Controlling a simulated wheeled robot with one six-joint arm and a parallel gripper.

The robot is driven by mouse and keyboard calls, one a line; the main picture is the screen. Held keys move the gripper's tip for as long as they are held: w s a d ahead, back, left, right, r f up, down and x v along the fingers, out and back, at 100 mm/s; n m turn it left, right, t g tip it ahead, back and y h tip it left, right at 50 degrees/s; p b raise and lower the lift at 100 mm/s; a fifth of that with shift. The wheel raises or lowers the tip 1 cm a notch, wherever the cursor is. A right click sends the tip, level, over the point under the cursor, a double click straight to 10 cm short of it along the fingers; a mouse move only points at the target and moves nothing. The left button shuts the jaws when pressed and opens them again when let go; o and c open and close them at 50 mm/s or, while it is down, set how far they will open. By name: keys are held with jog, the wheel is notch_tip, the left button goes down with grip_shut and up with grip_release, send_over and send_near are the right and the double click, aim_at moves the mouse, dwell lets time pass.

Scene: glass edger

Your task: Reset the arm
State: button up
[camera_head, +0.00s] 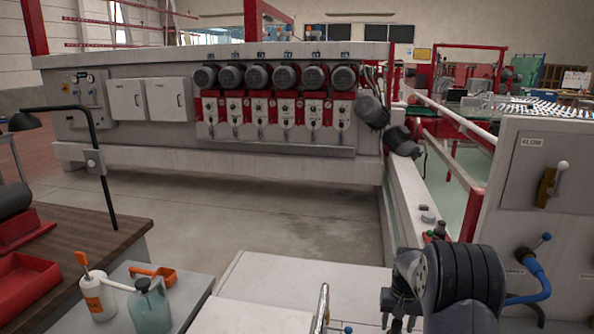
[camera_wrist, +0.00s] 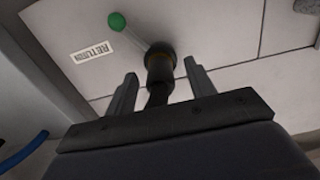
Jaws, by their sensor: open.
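In the wrist view my gripper (camera_wrist: 159,67) is open, with its two grey fingers apart. A black valve (camera_wrist: 160,62) with a lever ending in a green knob (camera_wrist: 116,21) is on a light panel in front of it. The valve's black body shows between the two fingertips; I cannot tell whether they touch it. A label reading RETURN (camera_wrist: 93,52) is beside the lever. In the head view my dark arm is at the lower right, and my gripper cannot be made out there.
A grey cabinet (camera_head: 509,225) with a FLOW lever (camera_head: 550,186) and a blue-hosed valve (camera_head: 526,256) stands close on the right. The long edger (camera_head: 245,154) is behind. Open floor (camera_head: 250,215) lies between.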

jog(key=shift+f, duration=0.1)
jog(key=shift+f, duration=0.2)
notch_tip(320, 180, up, 11)
jog(key=shift+f+b, duration=0.1)
jog(key=shift+b, duration=0.8)
notch_tip(320, 180, down, 11)
jog(key=shift+r+p, duration=0.15)
jog(key=shift+p, duration=0.55)
notch_tip(320, 180, up, 9)
jog(key=p, duration=0.6)
jog(key=shift+r, duration=0.2)
jog(key=shift+d+f, duration=0.1)
